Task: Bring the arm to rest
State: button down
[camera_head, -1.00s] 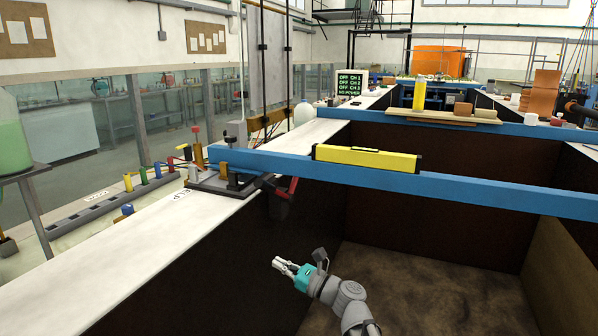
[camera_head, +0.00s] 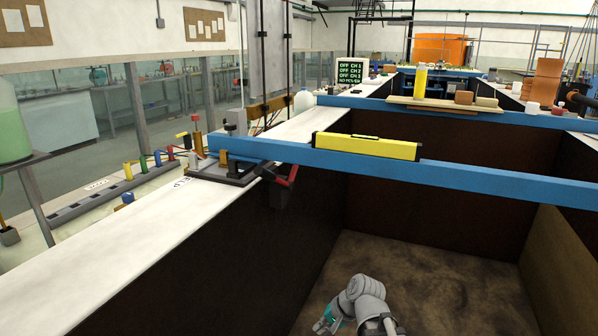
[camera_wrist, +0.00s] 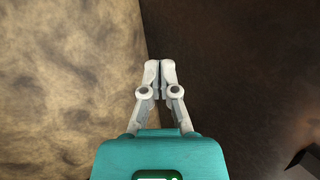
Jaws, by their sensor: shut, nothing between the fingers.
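My gripper (camera_wrist: 160,72) shows in the wrist view with its two pale fingers together at the tips and nothing between them. Below the fingers is its teal body. In the head view only part of the teal gripper body (camera_head: 327,322) shows, at the bottom edge beside my folded grey arm; the fingertips cannot be made out there. The arm is low inside the flume, above the brown sandy floor (camera_head: 430,270). The wrist view looks onto this floor (camera_wrist: 60,80) and a dark wall (camera_wrist: 235,70).
A blue beam (camera_head: 480,176) crosses the flume with a yellow level (camera_head: 367,146) on it. A clamp with a red handle (camera_head: 285,178) hangs at its left end. A white ledge (camera_head: 110,240) runs along the left. A second blue beam (camera_head: 360,103) lies farther back. The floor around the arm looks clear.

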jog(key=s+d+f+n+g+h, duration=0.1)
jog(key=s+d+n+h, duration=0.15)
jog(key=d, duration=0.35)
jog(key=s+d+f+n+g+h, duration=0.1)
jog(key=d+n+h, duration=0.1)
jog(key=d+h, duration=0.3)
notch_tip(320, 180, up, 29)
jog(key=y+p, duration=0.1)
jog(key=p, duration=2.8)
jog(key=shift+d+f+p, duration=0.2)
jog(key=shift+d+p, duration=0.05)
jog(key=shift+p, duration=0.05)
jog(key=shift+s, duration=0.1)
